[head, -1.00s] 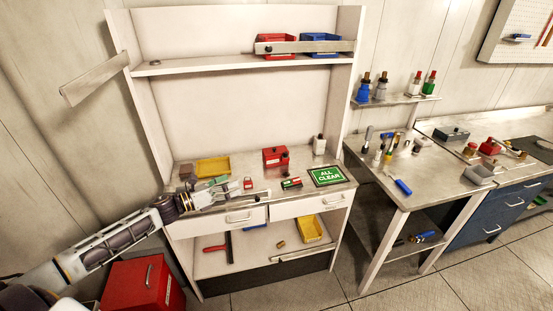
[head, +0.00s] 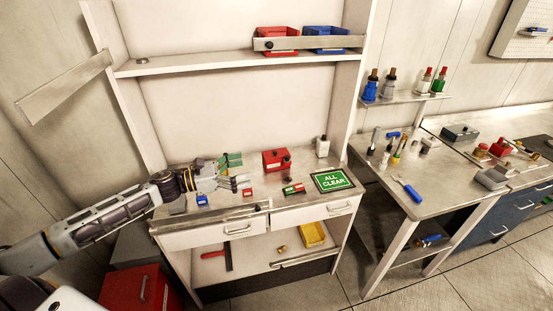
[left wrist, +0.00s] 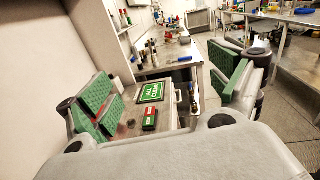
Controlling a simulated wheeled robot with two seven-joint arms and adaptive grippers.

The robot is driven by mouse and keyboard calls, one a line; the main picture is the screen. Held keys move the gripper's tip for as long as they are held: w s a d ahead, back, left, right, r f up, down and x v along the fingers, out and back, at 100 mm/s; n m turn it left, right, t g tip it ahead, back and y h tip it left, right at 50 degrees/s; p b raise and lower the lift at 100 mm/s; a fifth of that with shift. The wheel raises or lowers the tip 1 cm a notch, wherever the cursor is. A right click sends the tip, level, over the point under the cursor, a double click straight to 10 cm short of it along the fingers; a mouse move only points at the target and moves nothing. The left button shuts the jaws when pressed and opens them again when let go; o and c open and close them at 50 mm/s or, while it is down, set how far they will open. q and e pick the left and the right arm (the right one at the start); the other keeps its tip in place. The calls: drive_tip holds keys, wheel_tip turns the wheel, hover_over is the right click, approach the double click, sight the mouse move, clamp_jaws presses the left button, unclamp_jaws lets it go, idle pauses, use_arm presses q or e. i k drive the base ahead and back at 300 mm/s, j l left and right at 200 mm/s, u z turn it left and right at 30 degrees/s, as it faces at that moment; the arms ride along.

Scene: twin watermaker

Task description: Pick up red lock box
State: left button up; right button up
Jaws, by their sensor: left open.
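The red lock box (head: 275,159) stands on the white workbench top in the head view, left of the white bottle. A small dark object is at its front right corner. My left gripper (head: 241,170) is open and empty over the bench, a short way left of the box and apart from it. Its green-padded fingers point right, towards the box. In the left wrist view the open fingers (left wrist: 168,95) are spread wide. The box cannot be made out clearly there and may be behind the left finger. My right gripper is not in view.
A green ALL CLEAR sign (head: 333,180), a red-green block (head: 293,189), a small red block (head: 248,193) and a white bottle (head: 322,147) are on the bench. A shelf (head: 225,62) with bins is above. A red case (head: 140,285) stands on the floor.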

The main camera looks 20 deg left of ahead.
sight(275, 165)
drive_tip(key=i+j, duration=0.75)
drive_tip(key=i, duration=0.2)
